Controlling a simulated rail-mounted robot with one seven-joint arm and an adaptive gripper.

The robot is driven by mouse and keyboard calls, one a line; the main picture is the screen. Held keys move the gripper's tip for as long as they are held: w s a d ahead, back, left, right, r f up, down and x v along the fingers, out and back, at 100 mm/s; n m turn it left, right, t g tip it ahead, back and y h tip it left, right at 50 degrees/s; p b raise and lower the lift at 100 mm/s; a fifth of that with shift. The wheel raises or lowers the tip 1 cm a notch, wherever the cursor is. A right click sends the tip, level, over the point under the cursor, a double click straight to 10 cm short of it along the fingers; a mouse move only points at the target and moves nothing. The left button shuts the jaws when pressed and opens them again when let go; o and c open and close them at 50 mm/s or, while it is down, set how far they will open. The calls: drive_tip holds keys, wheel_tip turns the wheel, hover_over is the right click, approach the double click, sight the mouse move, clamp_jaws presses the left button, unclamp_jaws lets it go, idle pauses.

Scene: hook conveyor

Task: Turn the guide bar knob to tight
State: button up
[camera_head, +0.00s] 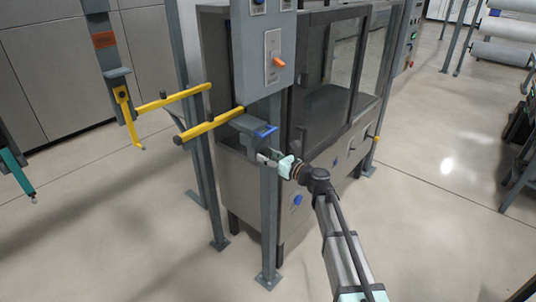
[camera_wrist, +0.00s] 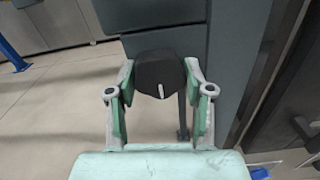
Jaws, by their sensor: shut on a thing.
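The knob (camera_wrist: 158,72) is black with a short white pointer mark on its lower part, seen in the wrist view. The mark is near upright, with a slight tilt. My gripper (camera_wrist: 160,95), with pale green fingers, is shut on the knob, one finger on each side. In the head view my gripper (camera_head: 272,157) is at the grey post, below the yellow guide bars (camera_head: 212,125). The knob itself cannot be made out there. Any tight or loose label is not legible.
A grey panel with an orange switch (camera_head: 279,62) stands above my gripper. A blue-edged bracket (camera_head: 264,131) is close by. A steel cabinet with glass doors (camera_head: 330,75) stands behind the post. A yellow hook (camera_head: 127,115) hangs at left.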

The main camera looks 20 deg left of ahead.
drive_tip(key=shift+w+r, duration=0.1)
idle(0.3)
drive_tip(key=o, duration=1.2)
drive_tip(key=shift+a, duration=0.1)
drive_tip(key=shift+c, duration=0.2)
drive_tip(key=shift+d, duration=0.2)
drive_tip(key=v, duration=1.1)
drive_tip(key=shift+d, duration=0.35)
